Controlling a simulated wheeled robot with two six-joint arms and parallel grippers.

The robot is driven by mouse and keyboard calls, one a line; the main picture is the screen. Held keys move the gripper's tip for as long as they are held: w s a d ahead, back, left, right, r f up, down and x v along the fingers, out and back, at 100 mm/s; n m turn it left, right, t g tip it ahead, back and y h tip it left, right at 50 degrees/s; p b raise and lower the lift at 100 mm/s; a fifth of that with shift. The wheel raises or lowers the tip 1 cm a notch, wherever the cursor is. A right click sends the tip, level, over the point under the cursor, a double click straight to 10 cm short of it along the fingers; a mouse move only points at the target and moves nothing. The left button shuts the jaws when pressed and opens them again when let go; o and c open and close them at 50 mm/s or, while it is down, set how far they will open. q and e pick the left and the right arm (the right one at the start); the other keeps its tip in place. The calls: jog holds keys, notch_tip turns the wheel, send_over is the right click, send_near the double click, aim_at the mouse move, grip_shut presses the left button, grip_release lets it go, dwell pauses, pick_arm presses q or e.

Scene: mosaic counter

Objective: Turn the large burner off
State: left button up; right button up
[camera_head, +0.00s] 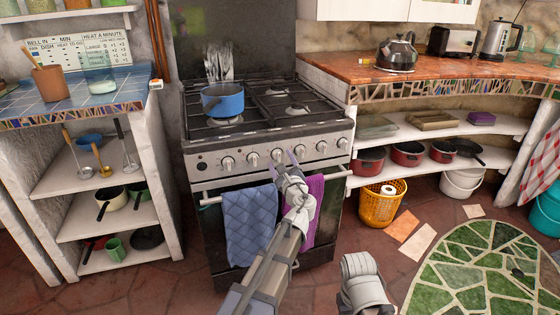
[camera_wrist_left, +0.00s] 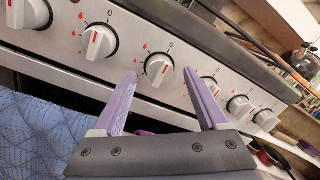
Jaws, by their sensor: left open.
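A gas stove (camera_head: 265,105) has a row of several white knobs along its silver front panel (camera_head: 240,172). My left gripper (camera_head: 291,157) is in front of this panel, its lilac fingers open and empty. In the left wrist view, a knob (camera_wrist_left: 159,70) with a red line lies between and beyond the gripper's two fingertips (camera_wrist_left: 162,77); contact does not show. More knobs (camera_wrist_left: 98,41) stand on either side. I cannot tell which knob serves the large burner, and no flame is clear. A blue pot (camera_head: 222,101) sits on the front left burner.
A blue towel (camera_head: 250,222) and a purple towel (camera_head: 316,205) hang on the oven handle below the knobs. Shelves with pans stand left and right. A kettle (camera_head: 397,53) is on the right counter (camera_head: 345,68). A yellow basket (camera_head: 380,208) stands on the floor.

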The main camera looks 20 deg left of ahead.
pick_arm(q)
jog(key=v, duration=0.6)
jog(key=shift+s+d, duration=0.15)
jog(key=shift+s, duration=0.1)
jog(key=s+f+n+g+h, duration=0.1)
jog(key=s+f+n+g, duration=0.7)
jog(key=s+f+n, duration=0.4)
jog(key=s+d+f+n+g+h, duration=0.35)
jog(key=s+d+f, duration=0.2)
jog(key=s, duration=0.25)
jog(key=s+d+f+n+g+h, duration=0.3)
jog(key=s+d+f+n+g, duration=0.15)
jog(key=s+d, duration=0.3)
notch_tip(320, 180, up, 37)
jog(key=s+p, duration=0.2)
jog(key=p, duration=3.5)
jog(key=shift+m+h, duration=0.3)
jog(key=shift+h, duration=0.15)
